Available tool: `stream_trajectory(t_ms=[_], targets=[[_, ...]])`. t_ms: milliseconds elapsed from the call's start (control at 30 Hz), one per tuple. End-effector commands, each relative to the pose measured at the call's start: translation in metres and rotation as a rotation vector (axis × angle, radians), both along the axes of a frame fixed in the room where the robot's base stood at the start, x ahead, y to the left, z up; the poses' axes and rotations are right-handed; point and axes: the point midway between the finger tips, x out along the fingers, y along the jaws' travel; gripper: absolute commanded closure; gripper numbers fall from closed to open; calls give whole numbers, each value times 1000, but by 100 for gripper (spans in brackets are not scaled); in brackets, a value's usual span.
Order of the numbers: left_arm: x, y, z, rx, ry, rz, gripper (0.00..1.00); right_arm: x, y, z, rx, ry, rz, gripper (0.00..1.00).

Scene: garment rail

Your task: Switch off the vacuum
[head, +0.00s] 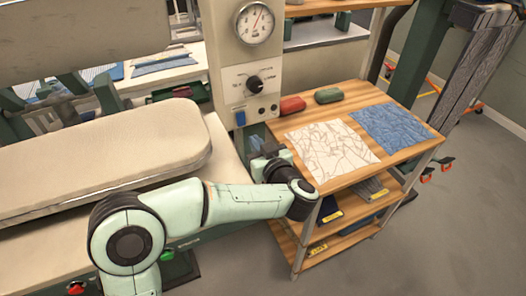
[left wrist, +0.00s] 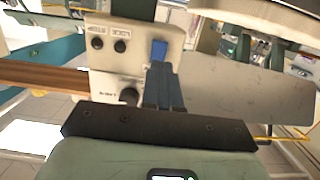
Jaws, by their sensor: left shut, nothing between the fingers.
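A cream control panel (head: 250,85) stands on the press's column, with a black rotary knob (head: 254,84) and a blue switch (head: 240,118) at its lower left. In the left wrist view the blue switch (left wrist: 158,48) shows just beyond my fingertips; I cannot tell whether they touch it. My left gripper (head: 258,145) is just below the panel, partly hidden by my own wrist. Its fingers (left wrist: 161,72) are shut and empty. My right gripper is not in view.
A pressure gauge (head: 254,22) sits above the panel. A padded press board (head: 110,150) lies to the left. A wooden shelf cart (head: 393,165) with a white cloth (head: 332,152), a blue cloth (head: 390,126) and red and green items stands close on the right. Open floor lies at lower right.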

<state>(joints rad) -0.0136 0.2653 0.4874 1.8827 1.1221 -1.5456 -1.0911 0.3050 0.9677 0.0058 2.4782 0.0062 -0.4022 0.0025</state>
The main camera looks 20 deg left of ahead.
Motion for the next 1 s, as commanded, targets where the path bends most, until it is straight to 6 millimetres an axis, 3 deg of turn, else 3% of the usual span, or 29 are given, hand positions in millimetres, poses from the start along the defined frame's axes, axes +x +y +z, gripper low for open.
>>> stream_trajectory(t_ms=[200,400,867,1000], targets=[[28,34,-7,0,2,3,100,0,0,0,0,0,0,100],[43,51,-10,-1,1,-1,100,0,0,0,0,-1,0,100],[47,55,-10,0,-2,-2,100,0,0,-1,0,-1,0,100],[51,59,-17,48,-37,-1,100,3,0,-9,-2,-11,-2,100]])
